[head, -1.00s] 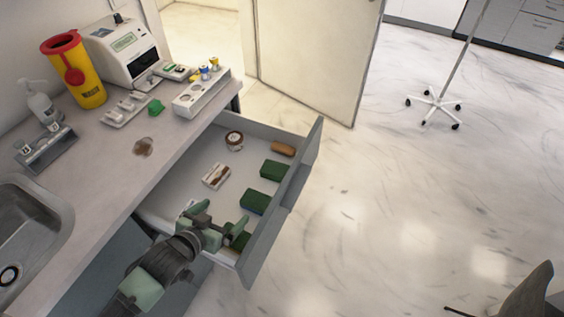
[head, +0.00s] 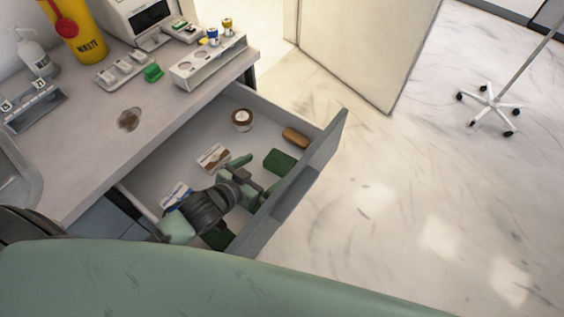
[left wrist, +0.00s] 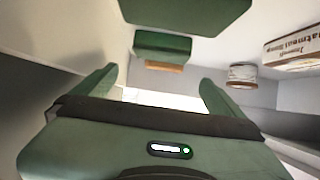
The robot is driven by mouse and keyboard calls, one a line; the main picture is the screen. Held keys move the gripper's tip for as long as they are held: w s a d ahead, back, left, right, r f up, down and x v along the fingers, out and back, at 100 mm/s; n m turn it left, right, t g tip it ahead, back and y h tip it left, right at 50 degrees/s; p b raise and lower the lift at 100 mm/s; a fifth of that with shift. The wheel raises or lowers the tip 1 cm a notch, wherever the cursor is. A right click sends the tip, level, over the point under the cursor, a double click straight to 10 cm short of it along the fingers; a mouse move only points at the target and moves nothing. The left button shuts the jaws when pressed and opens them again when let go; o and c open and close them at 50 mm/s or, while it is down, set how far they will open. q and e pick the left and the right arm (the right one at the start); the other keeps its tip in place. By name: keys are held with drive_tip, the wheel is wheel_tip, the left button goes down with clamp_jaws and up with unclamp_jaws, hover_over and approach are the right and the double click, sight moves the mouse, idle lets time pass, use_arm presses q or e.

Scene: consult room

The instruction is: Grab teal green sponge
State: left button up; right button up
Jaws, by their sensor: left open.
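Dark green sponge-like blocks lie in the open drawer. One green block (head: 280,161) is near the drawer front in the head view, and another green block (head: 217,238) is partly hidden by my arm. In the left wrist view one green block (left wrist: 185,10) is at the top edge and another green block (left wrist: 163,46) sits beyond the fingers. My left gripper (head: 248,176) is open inside the drawer, left of and nearer than the far block. Its fingers (left wrist: 158,76) hold nothing between them. My right gripper is out of view.
The drawer (head: 318,160) also holds a brown block (head: 295,138), a round tin (head: 242,120), a labelled box (head: 214,158) and a blue-white pack (head: 176,196). The counter (head: 90,165) beside it bears a small green item (head: 153,72) and a rack (head: 208,62).

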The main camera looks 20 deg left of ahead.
sight(276, 167)
use_arm(q)
drive_tip(key=f, duration=0.1)
drive_tip(key=w+f, duration=0.1)
drive_tip(key=f, duration=0.1)
drive_tip(key=shift+w+d+f, duration=0.1)
drive_tip(key=shift+w+d, duration=0.1)
drive_tip(key=shift+d, duration=0.05)
drive_tip(key=shift+w+d+f, duration=0.15)
drive_tip(key=shift+w+f, duration=0.1)
drive_tip(key=shift+w, duration=0.25)
drive_tip(key=x, duration=0.5)
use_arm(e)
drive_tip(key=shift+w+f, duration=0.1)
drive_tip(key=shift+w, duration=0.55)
use_arm(q)
drive_tip(key=c, duration=1.1)
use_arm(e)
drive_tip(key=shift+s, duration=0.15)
